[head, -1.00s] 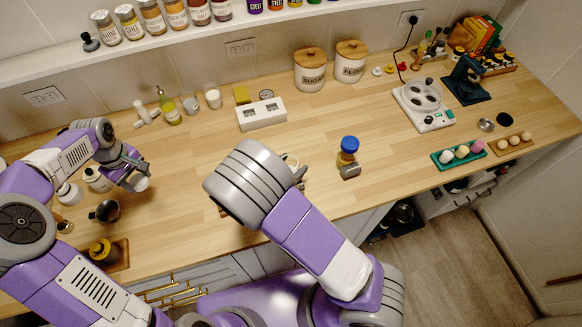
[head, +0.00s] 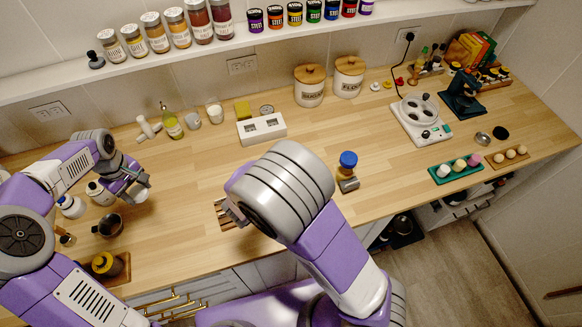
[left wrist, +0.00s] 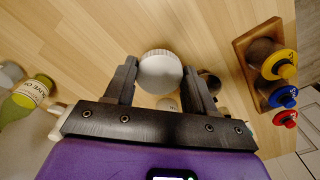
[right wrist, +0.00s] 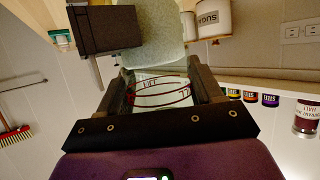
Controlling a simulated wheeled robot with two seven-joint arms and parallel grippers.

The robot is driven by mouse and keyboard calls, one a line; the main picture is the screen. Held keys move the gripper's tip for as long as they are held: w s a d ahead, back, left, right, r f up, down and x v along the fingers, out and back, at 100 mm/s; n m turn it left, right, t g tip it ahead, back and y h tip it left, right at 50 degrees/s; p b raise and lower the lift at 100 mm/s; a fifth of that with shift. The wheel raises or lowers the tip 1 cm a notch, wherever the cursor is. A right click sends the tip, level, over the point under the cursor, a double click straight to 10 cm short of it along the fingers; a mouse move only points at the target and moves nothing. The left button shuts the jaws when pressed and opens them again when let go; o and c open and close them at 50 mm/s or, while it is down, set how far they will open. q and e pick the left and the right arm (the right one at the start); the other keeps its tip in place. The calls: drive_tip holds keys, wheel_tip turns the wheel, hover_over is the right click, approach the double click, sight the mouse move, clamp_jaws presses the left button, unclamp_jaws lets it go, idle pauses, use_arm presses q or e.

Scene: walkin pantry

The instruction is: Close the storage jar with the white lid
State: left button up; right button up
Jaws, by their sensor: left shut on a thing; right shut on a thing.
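My left gripper (head: 135,190) is over the left part of the counter. In the left wrist view its fingers (left wrist: 160,82) are shut on a round white lid with a ribbed rim (left wrist: 160,70); what is under it is mostly hidden. My right gripper (head: 234,212) is largely hidden behind my right wrist in the head view. In the right wrist view its fingers (right wrist: 163,92) are shut on a clear thing with red lines and lettering (right wrist: 160,92). I cannot tell whether this is the storage jar. A pale translucent block shape (right wrist: 155,30) is just beyond it.
White-capped bottles (head: 70,206), a dark metal cup (head: 107,226) and a wooden rack (head: 115,268) are near my left gripper. A blue-topped bottle (head: 348,162) stands right of my right wrist. Sugar (head: 310,88) and flour (head: 349,78) canisters stand behind.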

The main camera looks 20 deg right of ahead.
drive_tip(key=shift+r, duration=0.1)
idle(0.3)
drive_tip(key=o, duration=0.7)
drive_tip(key=c, duration=1.1)
